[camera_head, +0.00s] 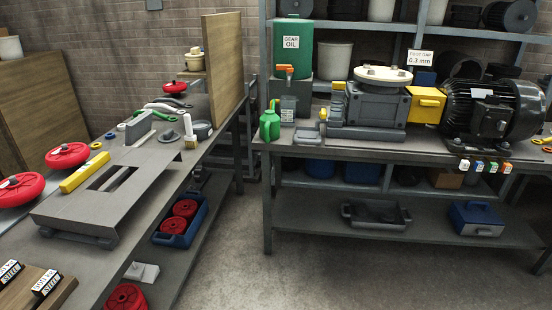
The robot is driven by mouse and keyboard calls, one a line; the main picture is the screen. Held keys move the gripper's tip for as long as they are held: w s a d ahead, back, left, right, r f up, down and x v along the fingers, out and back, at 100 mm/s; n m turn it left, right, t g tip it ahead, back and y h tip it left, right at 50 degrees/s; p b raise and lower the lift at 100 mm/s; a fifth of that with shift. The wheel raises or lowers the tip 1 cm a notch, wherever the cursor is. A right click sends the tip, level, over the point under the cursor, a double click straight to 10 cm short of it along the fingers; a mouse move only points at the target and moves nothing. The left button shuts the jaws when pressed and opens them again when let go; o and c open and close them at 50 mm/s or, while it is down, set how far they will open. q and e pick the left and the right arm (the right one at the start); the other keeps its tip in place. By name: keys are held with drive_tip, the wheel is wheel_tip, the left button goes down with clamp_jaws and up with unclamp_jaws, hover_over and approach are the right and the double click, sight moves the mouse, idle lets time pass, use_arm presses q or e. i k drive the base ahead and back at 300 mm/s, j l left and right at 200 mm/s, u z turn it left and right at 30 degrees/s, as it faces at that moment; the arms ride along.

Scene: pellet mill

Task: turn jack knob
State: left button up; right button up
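Neither of my grippers is in view. I cannot tell for sure which thing is the jack knob. Red round knobs or wheels lie on the left bench: one at its left edge (20,189), one behind it (67,156), and a small one at the back (173,87). A grey upright block (138,127) and a pale upright handle (188,127) stand behind the slots.
A blue bin (180,238) with red wheels sits on the left bench's lower shelf. The back bench carries a gearbox (368,108) with a pale round top, a black motor (494,112), a green jug (270,123) and a green oil drum (292,48). The floor between the benches is clear.

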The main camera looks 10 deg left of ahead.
sight(199, 174)
drive_tip(key=i+l+z, duration=0.2)
drive_tip(key=i, duration=0.45)
drive_tip(key=i+z, duration=0.15)
drive_tip(key=i, duration=0.5)
drive_tip(key=i+u, duration=0.4)
drive_tip(key=i+l+u, duration=0.2)
drive_tip(key=u, duration=0.15)
drive_tip(key=i+l+u, duration=0.25)
drive_tip(key=u, duration=0.15)
